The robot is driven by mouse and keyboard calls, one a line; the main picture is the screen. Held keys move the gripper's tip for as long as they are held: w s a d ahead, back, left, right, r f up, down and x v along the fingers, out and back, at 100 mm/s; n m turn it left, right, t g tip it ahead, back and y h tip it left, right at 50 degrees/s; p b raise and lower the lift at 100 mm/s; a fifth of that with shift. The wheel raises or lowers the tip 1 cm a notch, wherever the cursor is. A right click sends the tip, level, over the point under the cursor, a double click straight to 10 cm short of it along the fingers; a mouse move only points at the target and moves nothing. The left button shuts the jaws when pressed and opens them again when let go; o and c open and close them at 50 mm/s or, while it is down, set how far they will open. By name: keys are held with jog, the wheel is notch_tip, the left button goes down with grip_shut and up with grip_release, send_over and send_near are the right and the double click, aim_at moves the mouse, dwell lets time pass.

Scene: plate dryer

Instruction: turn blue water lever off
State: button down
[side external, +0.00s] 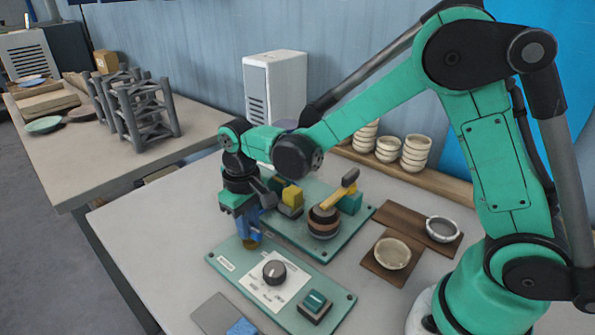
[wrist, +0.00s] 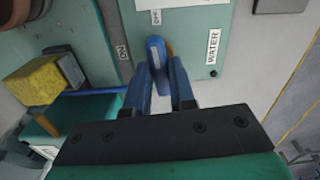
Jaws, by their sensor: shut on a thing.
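The blue water lever (wrist: 155,50) shows in the wrist view on the green panel (wrist: 188,70). Its visible tip lies just below the OFF label (wrist: 155,17), with the ON label (wrist: 122,52) to its left and the WATER label (wrist: 212,47) to its right. My gripper (wrist: 160,74) is shut on the lever, with one blue finger on each side. In the side external view my gripper (side external: 249,232) points down at the panel's far left end, above a brass-coloured base. The fingers hide most of the lever there.
A black knob (side external: 274,270) and a green switch (side external: 315,302) sit on the same panel. A yellow-handled device (side external: 324,218) and a yellow block (side external: 293,195) stand close behind. Bowls (side external: 392,254) are at right.

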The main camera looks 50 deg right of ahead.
jog(key=shift+m, duration=0.6)
jog(key=c, duration=0.7)
grip_release()
jog(key=shift+c, duration=0.2)
jog(key=shift+r, duration=2.85)
